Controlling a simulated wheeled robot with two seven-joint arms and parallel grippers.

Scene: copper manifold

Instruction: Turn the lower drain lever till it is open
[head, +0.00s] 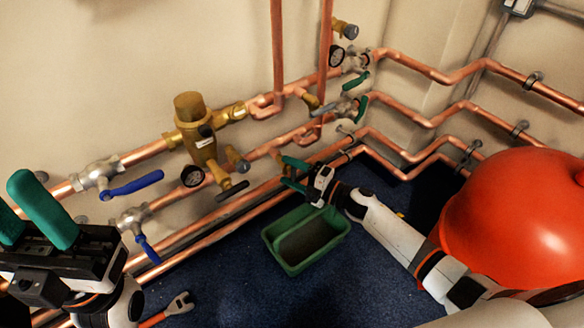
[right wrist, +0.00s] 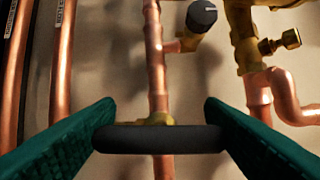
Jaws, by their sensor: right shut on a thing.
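In the right wrist view a black lever (right wrist: 160,139) lies crosswise between the two green fingers of my right gripper (right wrist: 158,122), one end at each finger. It sits in front of a brass fitting and runs across the copper pipe (right wrist: 155,60) behind it. In the head view my right gripper (head: 291,174) is beside the lower pipes, above the green tray; the lever it holds is hidden there. My left gripper (head: 18,205) is at the left edge, its fingers apart and nothing seen between them.
The green tray (head: 275,262) stands on the blue floor below my right gripper. A red sphere (head: 510,210) fills the right side. Blue levers (head: 137,184) and another black handle (head: 232,190) stick out from the pipes. A wrench (head: 178,304) lies on the floor.

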